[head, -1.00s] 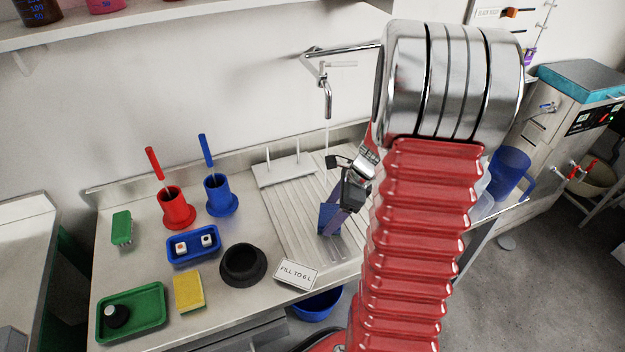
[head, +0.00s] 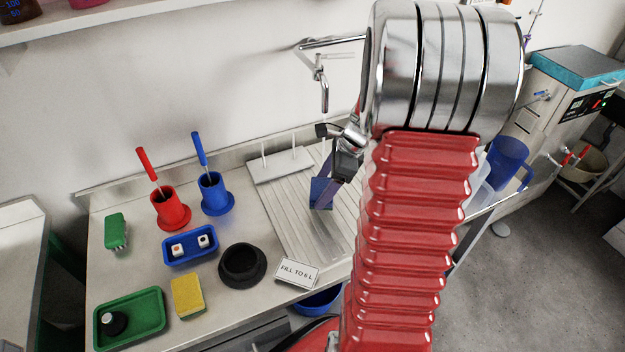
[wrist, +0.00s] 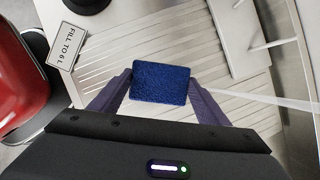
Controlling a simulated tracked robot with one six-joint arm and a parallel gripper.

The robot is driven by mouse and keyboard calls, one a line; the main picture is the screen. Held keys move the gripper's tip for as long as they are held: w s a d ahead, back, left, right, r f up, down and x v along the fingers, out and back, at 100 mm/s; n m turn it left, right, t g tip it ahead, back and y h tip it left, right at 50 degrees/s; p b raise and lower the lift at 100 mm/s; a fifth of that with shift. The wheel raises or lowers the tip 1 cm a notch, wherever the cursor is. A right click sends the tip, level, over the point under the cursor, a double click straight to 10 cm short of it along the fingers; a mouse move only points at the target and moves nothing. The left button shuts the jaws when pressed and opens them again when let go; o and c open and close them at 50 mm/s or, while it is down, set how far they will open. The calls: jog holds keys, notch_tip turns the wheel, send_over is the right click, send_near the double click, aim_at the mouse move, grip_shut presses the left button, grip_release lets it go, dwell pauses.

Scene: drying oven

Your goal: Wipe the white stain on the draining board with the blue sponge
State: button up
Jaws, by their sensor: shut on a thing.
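My gripper (wrist: 161,95) is shut on the blue sponge (wrist: 160,82), which sits between its two fingertips. In the head view the blue sponge (head: 320,192) is over the ribbed draining board (head: 285,215), partly hidden by my arm. Whether the sponge touches the board cannot be told. The draining board also shows in the wrist view (wrist: 120,50), with its ribs on both sides of the sponge. No white stain can be made out clearly; my gripper and arm hide part of the board.
A peg rack (head: 280,166) stands at the board's back, with a tap (head: 323,90) above. A sign (head: 298,272) and black round holder (head: 242,263) stand at the front left. Further left are a yellow sponge (head: 187,296), blue tray (head: 190,246), green tray (head: 130,318) and red pot (head: 170,208).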

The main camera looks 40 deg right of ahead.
jog(key=shift+r, duration=1.8)
